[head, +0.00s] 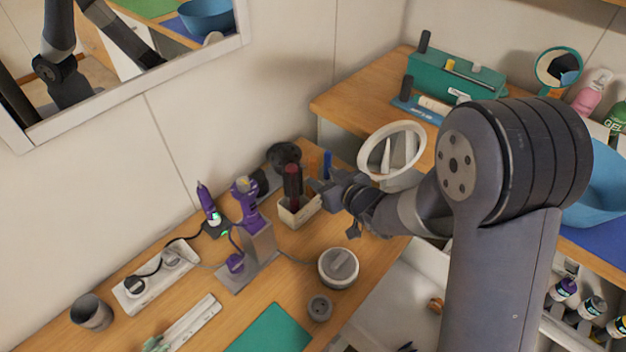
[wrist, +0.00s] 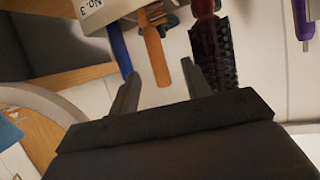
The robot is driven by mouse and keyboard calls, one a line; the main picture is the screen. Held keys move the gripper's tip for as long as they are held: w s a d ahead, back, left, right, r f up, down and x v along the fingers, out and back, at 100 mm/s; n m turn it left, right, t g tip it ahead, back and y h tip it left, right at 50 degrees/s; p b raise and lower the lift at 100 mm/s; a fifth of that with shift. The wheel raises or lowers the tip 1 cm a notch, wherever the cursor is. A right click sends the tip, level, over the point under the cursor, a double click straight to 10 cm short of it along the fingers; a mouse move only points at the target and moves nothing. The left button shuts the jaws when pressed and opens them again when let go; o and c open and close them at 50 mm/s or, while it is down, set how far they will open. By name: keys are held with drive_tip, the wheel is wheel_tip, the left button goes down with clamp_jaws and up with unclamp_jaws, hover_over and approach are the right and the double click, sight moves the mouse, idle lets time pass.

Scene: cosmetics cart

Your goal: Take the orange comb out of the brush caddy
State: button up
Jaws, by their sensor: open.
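The cream brush caddy (head: 297,212) stands on the wooden counter by the wall in the head view. Its "No. 3" face (wrist: 92,8) shows at the top of the wrist view. The orange comb (wrist: 155,58) is in the caddy, between a blue-handled item (wrist: 120,50) and a dark red brush with black bristles (wrist: 213,50). My gripper (wrist: 161,72) is open, with its two fingers on either side of the orange comb's line. I cannot tell whether they touch it. In the head view my gripper (head: 324,186) is right beside the caddy and partly hides its contents.
A round white-framed mirror (head: 364,143) stands close to my wrist. A purple hair tool on a grey stand (head: 258,243) is left of the caddy. A round lidded jar (head: 338,267) sits in front. A dark round object (head: 284,155) is behind the caddy.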

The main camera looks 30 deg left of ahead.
sight(316, 170)
drive_tip(key=x, duration=0.1)
drive_tip(key=p+x, duration=0.1)
drive_tip(key=x, duration=0.3)
drive_tip(key=shift+w+r, duration=0.2)
drive_tip(key=shift+r, duration=0.15)
drive_tip(key=shift+w+a+f, duration=0.3)
drive_tip(key=shift+w+a, duration=0.05)
drive_tip(key=shift+a, duration=0.2)
clamp_jaws()
